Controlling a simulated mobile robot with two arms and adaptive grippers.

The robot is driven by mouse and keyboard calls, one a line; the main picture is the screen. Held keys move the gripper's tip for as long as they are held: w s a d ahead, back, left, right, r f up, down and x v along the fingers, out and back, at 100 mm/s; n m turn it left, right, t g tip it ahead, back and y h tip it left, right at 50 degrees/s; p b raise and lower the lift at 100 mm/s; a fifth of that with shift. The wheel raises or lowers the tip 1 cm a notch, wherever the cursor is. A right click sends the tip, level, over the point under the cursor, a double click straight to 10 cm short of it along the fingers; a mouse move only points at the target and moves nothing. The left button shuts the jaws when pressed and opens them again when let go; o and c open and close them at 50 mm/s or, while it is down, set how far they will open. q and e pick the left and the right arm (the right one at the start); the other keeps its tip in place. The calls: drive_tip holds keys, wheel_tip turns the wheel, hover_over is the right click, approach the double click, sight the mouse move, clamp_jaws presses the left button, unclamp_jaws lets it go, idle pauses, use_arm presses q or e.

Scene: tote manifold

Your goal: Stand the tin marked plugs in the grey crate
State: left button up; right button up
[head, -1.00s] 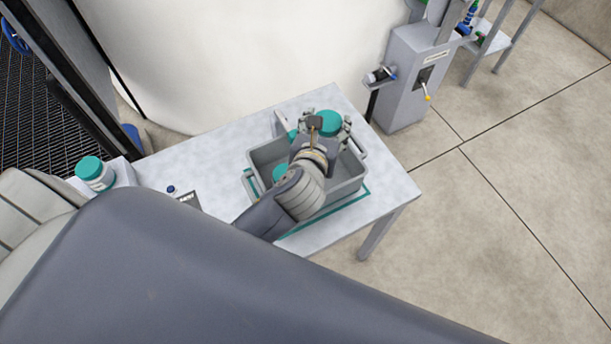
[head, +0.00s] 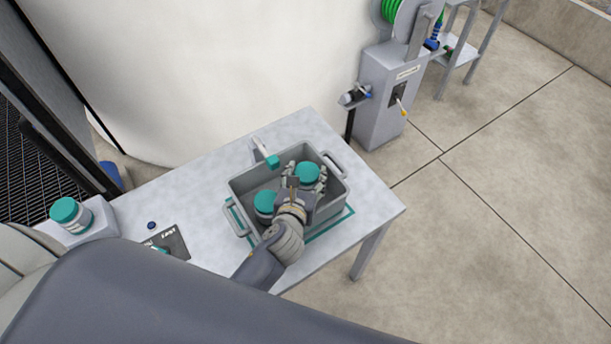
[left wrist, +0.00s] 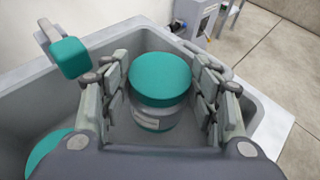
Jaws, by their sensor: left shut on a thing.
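My left gripper (head: 306,182) is shut on a tin (head: 307,172) with a teal lid and pale body. The tin is upright inside the grey crate (head: 248,183), toward its back right. In the left wrist view the tin (left wrist: 158,85) sits between the finger pads, and its label is too small to read. I cannot tell whether its base touches the crate floor. A second teal-lidded tin (head: 265,202) is in the crate, left of the held one; part of its lid shows in the left wrist view (left wrist: 52,155). My right gripper is not in view.
A third teal-lidded tin (head: 71,214) stands on a pale block at the table's left. A teal-ended grey fixture (head: 272,162) is at the crate's back edge. A dark labelled panel (head: 168,243) lies left of the crate. The table (head: 385,208) is clear at right.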

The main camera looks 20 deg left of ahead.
use_arm(q)
drive_tip(key=shift+f, duration=0.55)
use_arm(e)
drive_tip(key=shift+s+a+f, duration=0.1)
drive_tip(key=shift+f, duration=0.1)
use_arm(q)
drive_tip(key=o, duration=1.4)
drive_tip(key=shift+c, duration=0.2)
